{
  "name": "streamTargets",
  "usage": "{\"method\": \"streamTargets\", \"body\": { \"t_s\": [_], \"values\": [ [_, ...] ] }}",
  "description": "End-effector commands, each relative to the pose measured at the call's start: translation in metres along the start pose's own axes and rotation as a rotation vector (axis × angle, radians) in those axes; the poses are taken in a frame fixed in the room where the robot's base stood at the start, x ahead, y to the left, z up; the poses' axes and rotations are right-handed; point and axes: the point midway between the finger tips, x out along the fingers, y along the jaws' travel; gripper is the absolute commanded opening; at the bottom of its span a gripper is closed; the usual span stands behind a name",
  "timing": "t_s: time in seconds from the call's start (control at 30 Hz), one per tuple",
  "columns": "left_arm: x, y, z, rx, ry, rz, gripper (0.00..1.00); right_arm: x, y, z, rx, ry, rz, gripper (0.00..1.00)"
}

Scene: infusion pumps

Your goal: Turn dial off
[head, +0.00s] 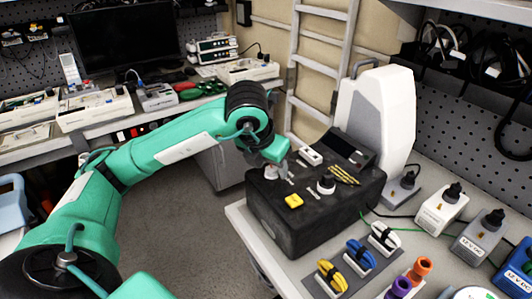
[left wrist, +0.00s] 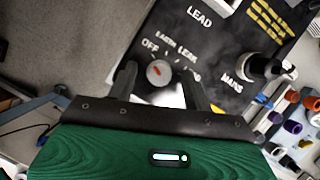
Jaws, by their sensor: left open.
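The black tester box (head: 290,232) stands on the bench. A round pale dial with a red mark (left wrist: 160,73) is on its top face, beside the printed words OFF and EARTH LEAK. In the head view the dial (head: 271,173) is partly hidden by my gripper. My left gripper (head: 282,168) is open over it. In the left wrist view its two fingers (left wrist: 158,76) are on either side of the dial; I cannot tell whether they touch it. My right gripper is not in view.
A white case (head: 378,115) stands behind. Coloured clips and plugs (head: 358,254) lie to the right. Open floor (head: 180,230) is left of the bench.

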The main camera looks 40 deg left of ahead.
Motion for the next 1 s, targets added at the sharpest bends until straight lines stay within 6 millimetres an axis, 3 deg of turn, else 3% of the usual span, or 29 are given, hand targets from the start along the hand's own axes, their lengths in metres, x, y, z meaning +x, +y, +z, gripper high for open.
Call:
{"method": "streamTargets", "body": {
  "t_s": [0.47,0.6,1.0],
  "values": [
    [-0.089,0.001,0.002,0.0,-0.006,0.001,0.51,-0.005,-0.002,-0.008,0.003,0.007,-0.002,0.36],
    [-0.108,0.001,0.001,-0.001,-0.006,0.002,0.51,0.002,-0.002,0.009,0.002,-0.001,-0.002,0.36],
    [-0.134,0.0,0.0,-0.001,-0.001,0.001,0.51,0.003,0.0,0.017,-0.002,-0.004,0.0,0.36]
  ]
}}
